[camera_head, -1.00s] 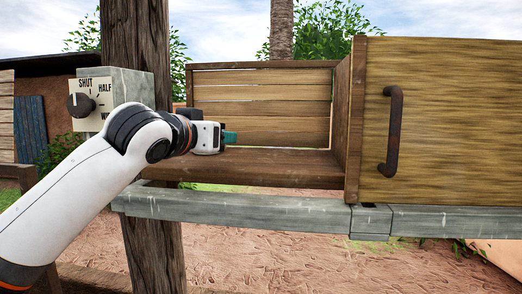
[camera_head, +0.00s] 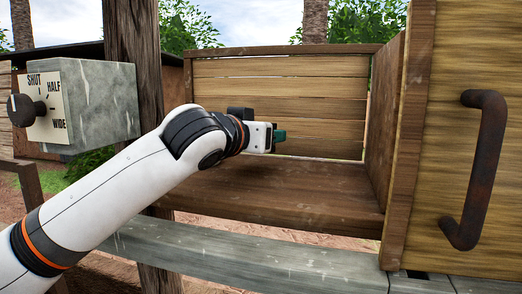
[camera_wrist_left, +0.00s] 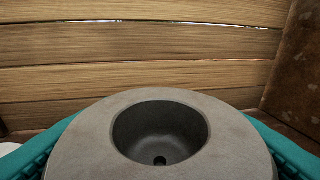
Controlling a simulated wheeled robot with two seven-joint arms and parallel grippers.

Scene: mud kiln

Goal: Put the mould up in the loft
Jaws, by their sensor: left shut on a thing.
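The mould (camera_wrist_left: 75,145) is a grey, round, thick-rimmed block with a dark bowl-shaped hollow and a small hole at its bottom. My left gripper (camera_head: 280,137) is shut on it, with teal finger pads on both sides in the left wrist view. In the head view the mould is hidden behind the gripper and wrist. The loft (camera_head: 290,195) is an open-fronted wooden compartment with a brown floor and a plank back wall (camera_wrist_left: 150,45). The gripper is in front of the back wall, seemingly above the floor. My right gripper is out of view.
A wooden door panel (camera_head: 460,60) with a dark handle (camera_head: 488,165) covers the right side. The loft's right wall (camera_head: 385,110) stands beside the opening. A grey dial box (camera_head: 95,100) marked SHUT, HALF and WIDE is on the post (camera_head: 135,50) at left. A grey rail (camera_head: 270,262) runs below.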

